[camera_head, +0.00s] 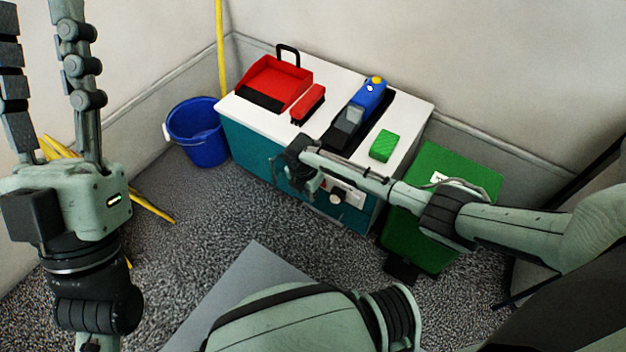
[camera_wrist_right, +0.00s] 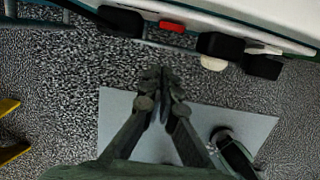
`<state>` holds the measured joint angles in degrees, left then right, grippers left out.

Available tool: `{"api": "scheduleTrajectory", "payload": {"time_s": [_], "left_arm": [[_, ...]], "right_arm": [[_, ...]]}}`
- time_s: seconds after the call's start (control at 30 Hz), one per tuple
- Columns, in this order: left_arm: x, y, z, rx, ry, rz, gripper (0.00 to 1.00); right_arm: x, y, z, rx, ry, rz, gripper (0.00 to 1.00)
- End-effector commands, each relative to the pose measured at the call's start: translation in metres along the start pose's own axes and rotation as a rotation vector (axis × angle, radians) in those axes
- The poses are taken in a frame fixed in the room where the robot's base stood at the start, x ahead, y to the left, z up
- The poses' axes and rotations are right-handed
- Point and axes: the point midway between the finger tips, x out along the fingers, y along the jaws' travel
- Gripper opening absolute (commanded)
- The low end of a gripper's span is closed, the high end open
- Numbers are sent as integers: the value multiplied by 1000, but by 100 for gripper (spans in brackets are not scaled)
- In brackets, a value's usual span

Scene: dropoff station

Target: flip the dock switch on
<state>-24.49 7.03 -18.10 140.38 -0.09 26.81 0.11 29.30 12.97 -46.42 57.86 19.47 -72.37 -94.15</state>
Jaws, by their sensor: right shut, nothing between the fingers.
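A light panel (camera_head: 350,194) with a round pale knob (camera_head: 336,198) is on the front of the teal cabinet (camera_head: 262,152). My right gripper (camera_head: 303,182) is in front of the cabinet, left of the panel, and partly hides its front. In the right wrist view its fingers (camera_wrist_right: 160,74) are together and empty. That view shows a small red part (camera_wrist_right: 172,27), black blocks (camera_wrist_right: 220,45) and the pale knob (camera_wrist_right: 213,63) along the cabinet front, beyond the fingertips. I cannot tell which part is the dock switch or its position. My left gripper (camera_head: 45,40) is raised at the left, fingers apart.
On the white cabinet top are a red dustpan (camera_head: 275,82), a red brush (camera_head: 308,103), a blue handheld device (camera_head: 368,96) and a green sponge (camera_head: 384,146). A blue bucket (camera_head: 198,135) stands left, a green bin (camera_head: 440,180) right. The carpet in front has free room.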

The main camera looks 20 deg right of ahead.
Motion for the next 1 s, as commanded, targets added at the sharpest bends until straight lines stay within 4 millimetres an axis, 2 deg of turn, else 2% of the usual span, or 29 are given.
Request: {"api": "scheduleTrajectory", "payload": {"time_s": [0.03, 0.1, 0.3, 0.4, 0.6, 1.0], "left_arm": [[9, 0, -7, 0, 0, 0, 40], [14, 0, -11, 0, 0, 0, 40], [23, 1, -18, 0, 0, 0, 40], [26, 1, -20, 0, 0, 0, 40], [27, 1, -22, 0, 0, 0, 40], [27, 1, -21, 0, 0, 0, 40]], "right_arm": [[-20, 2, 0, -1, -1, 5, 0], [-37, 1, -3, -1, -1, 5, 0], [-75, 1, -12, -1, 0, 4, 0], [-88, 1, -14, 0, 0, 3, 0], [-98, 0, -17, 0, 0, 0, 0], [-98, 0, -17, 0, 1, 0, 0]]}}
